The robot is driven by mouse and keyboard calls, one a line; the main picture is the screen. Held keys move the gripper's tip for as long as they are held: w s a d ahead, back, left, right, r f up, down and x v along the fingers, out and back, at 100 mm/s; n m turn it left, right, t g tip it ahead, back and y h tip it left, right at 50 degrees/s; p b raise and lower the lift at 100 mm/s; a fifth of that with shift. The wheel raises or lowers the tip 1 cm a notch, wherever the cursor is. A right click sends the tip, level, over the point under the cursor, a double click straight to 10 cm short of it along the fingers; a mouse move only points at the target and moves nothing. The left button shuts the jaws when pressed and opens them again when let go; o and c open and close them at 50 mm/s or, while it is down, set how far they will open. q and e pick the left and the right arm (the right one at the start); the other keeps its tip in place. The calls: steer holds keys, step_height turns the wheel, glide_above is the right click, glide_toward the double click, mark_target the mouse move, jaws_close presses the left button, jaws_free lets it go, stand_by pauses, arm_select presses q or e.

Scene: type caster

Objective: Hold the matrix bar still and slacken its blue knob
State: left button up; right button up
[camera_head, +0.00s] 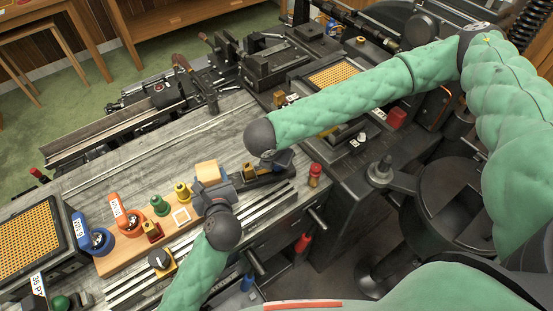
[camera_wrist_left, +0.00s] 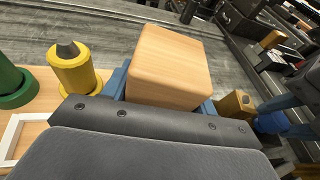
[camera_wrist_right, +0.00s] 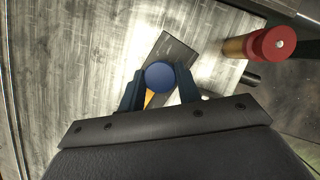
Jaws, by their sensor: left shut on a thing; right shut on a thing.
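The matrix bar (camera_head: 268,178) is a dark low bar with brass parts, lying near the table's right edge. A pale wooden block (camera_head: 207,170), seemingly its left end, sits between the fingers of my left gripper (camera_head: 212,185). The block (camera_wrist_left: 168,65) fills the left wrist view's middle, with blue fingers on both sides. The blue knob (camera_wrist_right: 159,76) sits between the fingertips of my right gripper (camera_wrist_right: 160,88), which is shut on it. A brass piece (camera_wrist_left: 237,104) shows beside the knob (camera_wrist_left: 272,122) in the left wrist view. The join of block and bar is hidden.
A wooden board (camera_head: 130,255) at left carries a blue, an orange, a green and a yellow (camera_head: 182,192) piece. A red-topped brass cylinder (camera_head: 315,175) stands close right of the bar. Dark machine parts lie beyond; grey tabletop (camera_head: 150,150) at the back is clear.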

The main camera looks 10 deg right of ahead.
steer(key=n+y, duration=0.1)
steer(key=n, duration=0.2)
steer(key=n+t+y, duration=0.1)
steer(key=n, duration=0.2)
steer(key=shift+s+d+n, duration=0.15)
steer(key=shift+s+n, duration=0.05)
steer(key=shift+n, duration=0.1)
steer(key=n+y, duration=0.2)
steer(key=n, duration=0.3)
steer(key=shift+d, duration=0.15)
steer(key=shift+n+y, duration=0.3)
steer(key=shift+n, duration=0.1)
steer(key=o, duration=1)
steer(key=shift+w, duration=0.1)
step_height(320, 180, up, 10)
